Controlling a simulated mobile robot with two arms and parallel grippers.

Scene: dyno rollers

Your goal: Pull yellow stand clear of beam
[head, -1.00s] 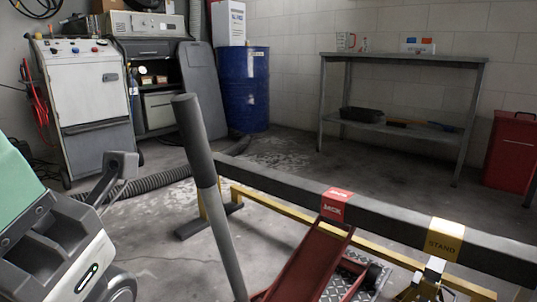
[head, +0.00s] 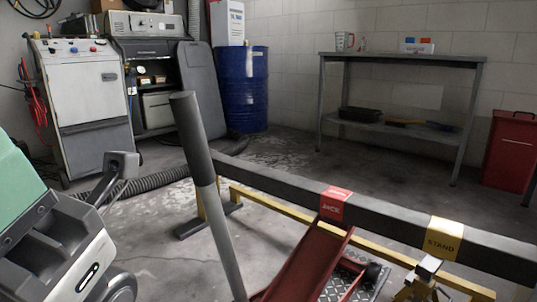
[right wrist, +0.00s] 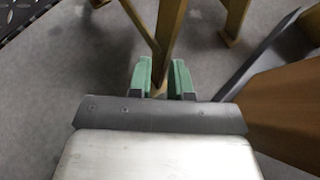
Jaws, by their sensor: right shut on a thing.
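The yellow stand (head: 420,286) is at the lower right of the head view, at the near side of the dark beam (head: 283,188), below the yellow STAND label (head: 445,238). I cannot tell whether its grey top touches the beam. In the right wrist view, my right gripper (right wrist: 160,74) has its green fingers shut on a yellow leg of the stand (right wrist: 170,32), near the floor. The lower end of that leg is partly hidden between the fingers. My left gripper is not in view.
A red jack (head: 308,262) stands under the beam's red label, beside a tread plate (head: 343,282). A grey pole (head: 208,190) rises in the foreground. A yellow frame (head: 275,207) runs below the beam. Bare floor (head: 165,250) lies left of the pole.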

